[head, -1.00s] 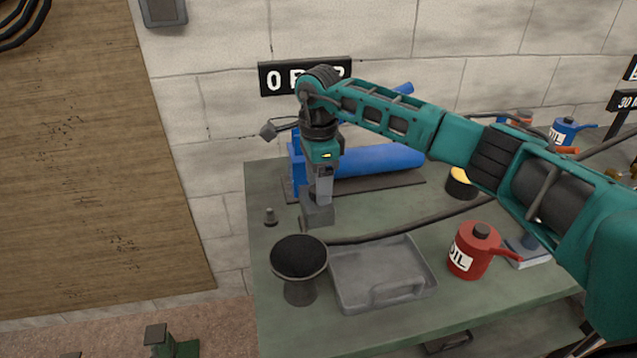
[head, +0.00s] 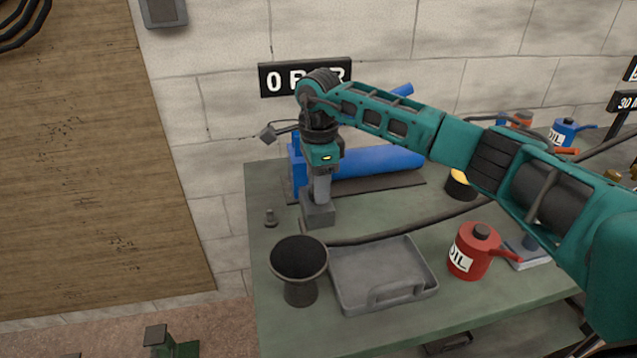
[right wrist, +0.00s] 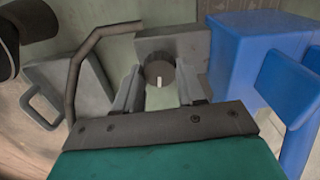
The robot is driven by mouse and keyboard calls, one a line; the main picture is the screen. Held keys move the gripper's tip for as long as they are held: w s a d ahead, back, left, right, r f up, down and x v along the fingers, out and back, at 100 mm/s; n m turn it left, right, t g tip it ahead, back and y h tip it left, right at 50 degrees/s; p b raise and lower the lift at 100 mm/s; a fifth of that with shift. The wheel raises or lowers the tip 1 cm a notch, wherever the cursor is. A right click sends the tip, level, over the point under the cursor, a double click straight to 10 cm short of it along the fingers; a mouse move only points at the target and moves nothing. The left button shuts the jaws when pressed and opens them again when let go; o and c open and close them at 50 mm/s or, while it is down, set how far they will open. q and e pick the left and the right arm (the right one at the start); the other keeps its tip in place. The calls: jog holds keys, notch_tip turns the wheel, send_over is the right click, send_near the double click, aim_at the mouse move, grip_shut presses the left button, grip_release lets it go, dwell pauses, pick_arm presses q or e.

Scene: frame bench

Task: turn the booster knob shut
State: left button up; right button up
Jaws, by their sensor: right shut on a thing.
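The booster knob, a dark round knob with a white mark (right wrist: 158,72), shows in the right wrist view at a grey block (right wrist: 185,45). The mark points down in that picture. My right gripper (right wrist: 158,92) is shut on the knob, one finger on each side. In the head view my right gripper (head: 320,198) points straight down at the grey block (head: 318,217), hiding the knob. The blue booster cylinder (head: 378,161) lies behind it. A sign (head: 283,78) behind my wrist reads 0 BAR, partly covered. My left gripper is not in view.
A dark funnel (head: 299,262), a grey tray (head: 352,298) and a red oil can (head: 470,255) stand in front. A dark hose (head: 420,224) runs right from the block.

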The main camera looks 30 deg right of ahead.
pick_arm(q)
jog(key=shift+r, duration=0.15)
pick_arm(e)
jog(key=shift+m, duration=0.3)
jog(key=m+p, duration=0.1)
jog(key=m, duration=0.2)
jog(key=shift+r+p, duration=0.1)
jog(key=shift+p, duration=0.25)
jog(key=shift+m+p, duration=0.3)
jog(key=shift+m, duration=0.8)
jog(key=shift+m+p, duration=0.35)
jog(key=shift+m, duration=0.65)
jog(key=m+p, duration=0.2)
jog(key=m, duration=0.3)
jog(key=shift+m, duration=0.4)
jog(key=shift+m+p, duration=0.35)
jog(key=shift+m, duration=0.65)
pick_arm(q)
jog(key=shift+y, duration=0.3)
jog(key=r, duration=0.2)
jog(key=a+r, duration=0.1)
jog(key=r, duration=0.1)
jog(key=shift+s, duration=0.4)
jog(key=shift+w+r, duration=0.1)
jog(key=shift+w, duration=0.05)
pick_arm(e)
jog(key=shift+m, duration=0.3)
